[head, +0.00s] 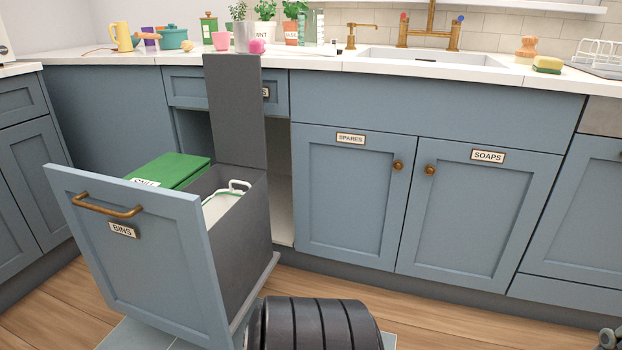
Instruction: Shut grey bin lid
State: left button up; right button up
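The grey bin (240,225) stands in the pulled-out drawer, at its right side. Its grey lid (236,110) stands upright at the back of the bin, wide open, its top reaching above the counter edge. A white liner or inner pail with a green-edged handle (222,203) shows inside the bin. My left gripper is not in view. A small dark grey part at the bottom right corner (608,339) looks like a bit of my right gripper. Its fingers are cut off by the frame. Nothing of mine touches the lid.
The drawer front labelled BINS (140,250) has a brass handle. A green-lidded bin (172,170) beside the grey one is shut. Pots and plants stand on the counter (330,62) behind the lid. Cupboards SPARES and SOAPS are shut. A black ribbed part of mine shows below.

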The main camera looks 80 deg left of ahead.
aim_at(233, 80)
jog(key=u, duration=1.4)
jog(key=k+u, duration=0.1)
jog(key=u, duration=2.2)
jog(key=k+j, duration=0.05)
